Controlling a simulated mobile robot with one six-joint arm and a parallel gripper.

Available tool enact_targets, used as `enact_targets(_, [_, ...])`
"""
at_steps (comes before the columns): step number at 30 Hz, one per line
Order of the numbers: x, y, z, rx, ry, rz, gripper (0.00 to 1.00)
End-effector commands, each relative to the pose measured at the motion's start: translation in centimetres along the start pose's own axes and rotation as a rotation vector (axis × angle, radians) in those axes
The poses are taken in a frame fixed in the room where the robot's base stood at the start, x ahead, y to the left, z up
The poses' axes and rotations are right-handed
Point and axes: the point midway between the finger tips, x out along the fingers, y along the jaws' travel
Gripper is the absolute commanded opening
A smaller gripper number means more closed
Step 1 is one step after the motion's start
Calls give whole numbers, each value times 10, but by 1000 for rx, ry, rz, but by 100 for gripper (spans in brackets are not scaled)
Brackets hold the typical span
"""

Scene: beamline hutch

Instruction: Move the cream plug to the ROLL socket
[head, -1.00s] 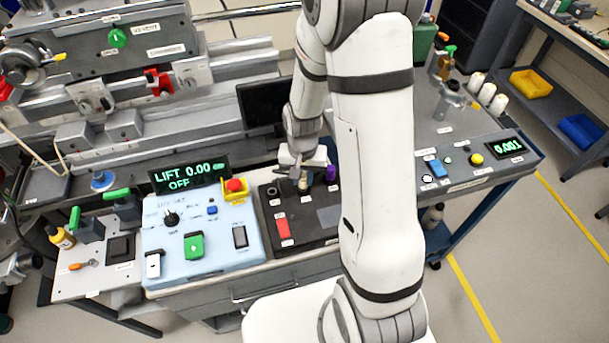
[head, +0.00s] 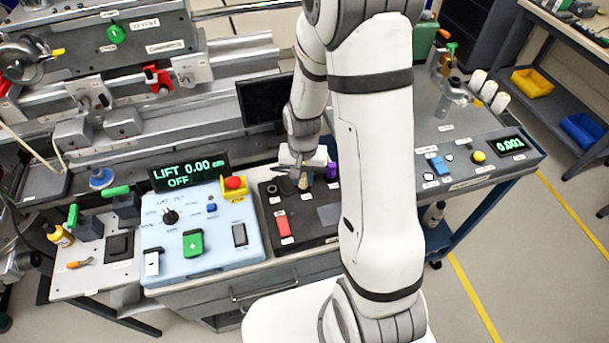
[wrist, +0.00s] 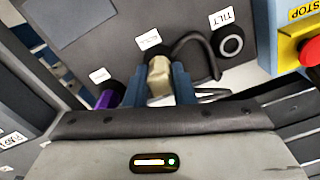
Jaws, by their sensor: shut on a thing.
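The cream plug (wrist: 158,78) is between my gripper's blue fingers (wrist: 160,85) in the wrist view. My gripper is shut on it. In the head view the cream plug (head: 303,184) shows just below my gripper (head: 303,178), over the black panel (head: 325,232). The plug's lower end is hidden, so I cannot tell whether it is seated in a socket. A small label sits beyond it, too blurred to read surely. An open ring socket (wrist: 231,44) labelled TILT is to its right in the wrist view. I cannot make out a ROLL label.
A purple plug (wrist: 105,97) stands close on the left in the wrist view; it also shows in the head view (head: 332,172). A dark cable (wrist: 196,42) loops between the cream plug and the TILT socket. A red stop button (wrist: 310,52) on a yellow box is at right.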

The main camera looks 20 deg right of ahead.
Motion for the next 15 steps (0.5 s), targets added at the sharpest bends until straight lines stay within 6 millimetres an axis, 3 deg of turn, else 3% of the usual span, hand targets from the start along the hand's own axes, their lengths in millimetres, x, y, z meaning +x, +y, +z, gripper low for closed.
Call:
enact_targets(2, [0, 0, 0, 0, 0, 0, 0])
enact_targets(3, [0, 0, 0, 0, 0, 0, 23])
enact_targets(12, [0, 0, 0, 1, 0, 0, 48])
enact_targets(15, [0, 0, 0, 1, 0, 0, 48])
